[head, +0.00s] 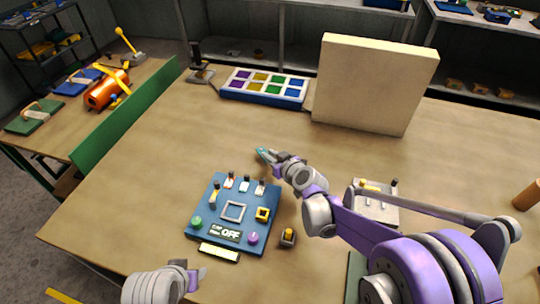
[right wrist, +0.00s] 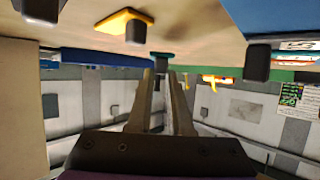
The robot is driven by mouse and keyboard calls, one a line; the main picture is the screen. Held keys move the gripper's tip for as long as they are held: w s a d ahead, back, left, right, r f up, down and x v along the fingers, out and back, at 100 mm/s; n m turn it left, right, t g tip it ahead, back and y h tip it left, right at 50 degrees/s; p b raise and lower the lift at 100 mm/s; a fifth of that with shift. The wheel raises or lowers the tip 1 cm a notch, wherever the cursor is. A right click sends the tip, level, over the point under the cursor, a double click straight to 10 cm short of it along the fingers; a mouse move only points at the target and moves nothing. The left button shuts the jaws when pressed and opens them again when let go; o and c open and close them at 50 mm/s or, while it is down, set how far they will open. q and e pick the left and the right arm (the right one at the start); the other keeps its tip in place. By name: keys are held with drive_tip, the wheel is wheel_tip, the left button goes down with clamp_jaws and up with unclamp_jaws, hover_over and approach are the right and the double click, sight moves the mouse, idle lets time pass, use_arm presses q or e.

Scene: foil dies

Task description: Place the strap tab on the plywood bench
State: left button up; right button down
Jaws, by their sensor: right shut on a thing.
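The plywood bench (head: 160,150) is the wide tan top filling the middle of the head view. My right gripper (head: 272,156) is over its middle, behind the blue control panel. It is shut on a small teal piece (head: 262,152), which looks like the strap tab. In the right wrist view the piece (right wrist: 162,57) shows dark between the fingertips (right wrist: 160,90). I cannot tell whether it touches the bench. My left gripper (head: 198,278) is at the bottom left of the head view, its fingers mostly hidden.
The blue control panel (head: 228,188) with switches and knobs lies in front of my right gripper. A tray with coloured compartments (head: 263,98) and a tall beige board (head: 372,80) stand at the back. A green divider (head: 130,115) edges the left side. Bare bench lies left of the gripper.

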use_arm(q)
drive_tip(key=shift+s+f+b, duration=0.1)
drive_tip(key=shift+f+b, duration=0.3)
drive_tip(key=shift+f, duration=0.05)
use_arm(e)
drive_tip(key=shift+f, duration=0.55)
drive_tip(key=c, duration=0.8)
unclamp_jaws()
drive_tip(key=shift+c, duration=0.2)
